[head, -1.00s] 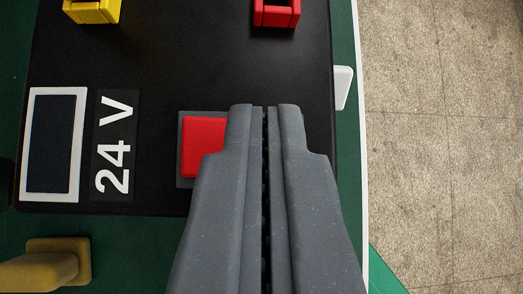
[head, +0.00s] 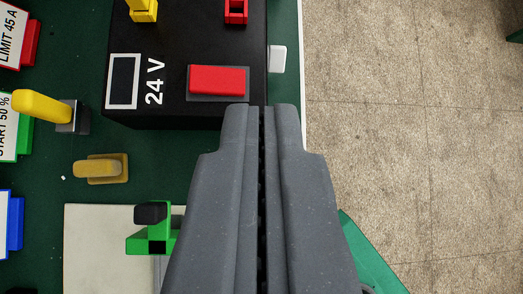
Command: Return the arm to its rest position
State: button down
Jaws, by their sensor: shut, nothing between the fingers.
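My gripper (head: 260,106) is shut and empty, its two grey fingers pressed together and pointing up the picture. It is in the lower middle of the head view, over the right side of the green bench (head: 45,145). Its tips show just below and right of the red rocker switch (head: 218,79) on the black 24 V unit (head: 190,45). A gap in height between tips and unit cannot be told. The rest position itself is not marked in view.
Left are a yellow lever (head: 42,106), a tan knob (head: 101,168) and several labelled blocks. A green part with a black top (head: 150,214) stands on a pale plate (head: 90,250), near my fingers.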

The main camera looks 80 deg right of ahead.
jog(key=shift+r, duration=0.1)
dwell(0.4)
jog(key=s+r+n+t+y, duration=0.2)
jog(key=s+r, duration=0.4)
jog(key=r, duration=0.7)
jog(key=s+r+n+t+y, duration=0.2)
jog(key=s+r, duration=0.4)
jog(key=r, duration=0.7)
jog(key=s+d+r+n+t+y, duration=0.1)
jog(key=s+r+t, duration=0.4)
jog(key=r, duration=0.8)
jog(key=shift+s+n+y, duration=0.6)
jog(key=shift+s+n, duration=0.15)
jog(key=shift+n, duration=0.45)
